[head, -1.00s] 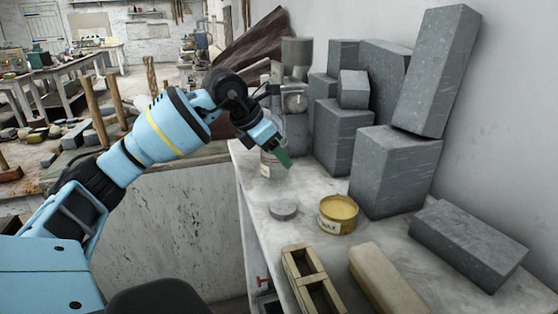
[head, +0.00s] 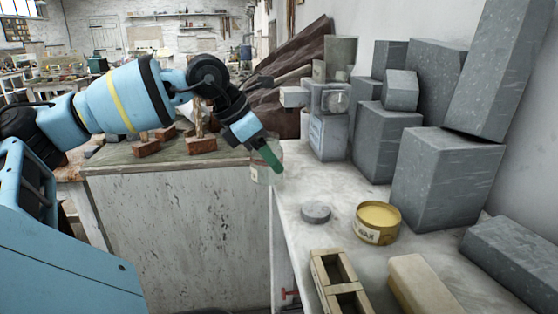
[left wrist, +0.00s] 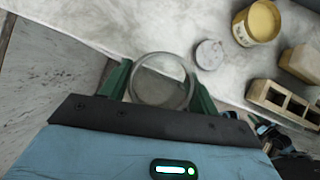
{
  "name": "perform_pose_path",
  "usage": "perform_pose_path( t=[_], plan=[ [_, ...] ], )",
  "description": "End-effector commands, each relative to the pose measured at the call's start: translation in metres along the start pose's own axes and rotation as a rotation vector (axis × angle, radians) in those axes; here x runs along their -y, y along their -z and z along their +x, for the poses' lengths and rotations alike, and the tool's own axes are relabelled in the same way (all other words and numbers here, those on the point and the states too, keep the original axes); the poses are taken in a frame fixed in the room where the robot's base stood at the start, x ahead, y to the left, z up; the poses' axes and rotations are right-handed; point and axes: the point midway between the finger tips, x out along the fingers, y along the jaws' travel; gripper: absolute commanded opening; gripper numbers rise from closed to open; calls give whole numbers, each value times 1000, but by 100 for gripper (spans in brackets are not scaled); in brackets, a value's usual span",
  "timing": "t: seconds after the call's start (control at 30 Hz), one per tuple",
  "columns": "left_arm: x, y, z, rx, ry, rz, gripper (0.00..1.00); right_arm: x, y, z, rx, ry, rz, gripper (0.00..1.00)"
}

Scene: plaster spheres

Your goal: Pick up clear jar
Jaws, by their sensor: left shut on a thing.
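The clear jar (head: 262,174) is see-through glass with a pale label, at the left edge of the pale bench in the head view. My left gripper (head: 268,157) is shut on it, with green fingers on either side. In the left wrist view the round mouth of the jar (left wrist: 161,80) shows between the two green fingers (left wrist: 160,92). The jar overlaps the bench edge in the head view and looks clear of the top, though its base is hard to make out.
On the pale bench (head: 335,195) are a grey disc (head: 316,212), a yellow wax tin (head: 377,222), a wooden mould (head: 341,285) and a cream block (head: 424,285). Grey stone blocks (head: 445,180) and a grey machine (head: 328,125) stand behind. A lower cabinet (head: 180,230) is at left.

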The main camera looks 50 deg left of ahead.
Motion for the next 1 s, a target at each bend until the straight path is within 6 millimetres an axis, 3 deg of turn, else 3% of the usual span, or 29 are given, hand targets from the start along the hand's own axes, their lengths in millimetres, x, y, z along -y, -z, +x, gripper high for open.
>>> perform_pose_path(
  t=[0.5,1.0],
  plan=[
    [-1,37,-29,0,-1,1,33,-2,-5,15,-2,1,-1,36],
    [-1,41,-32,1,0,1,33,-3,-7,14,2,2,-4,36]
  ],
)
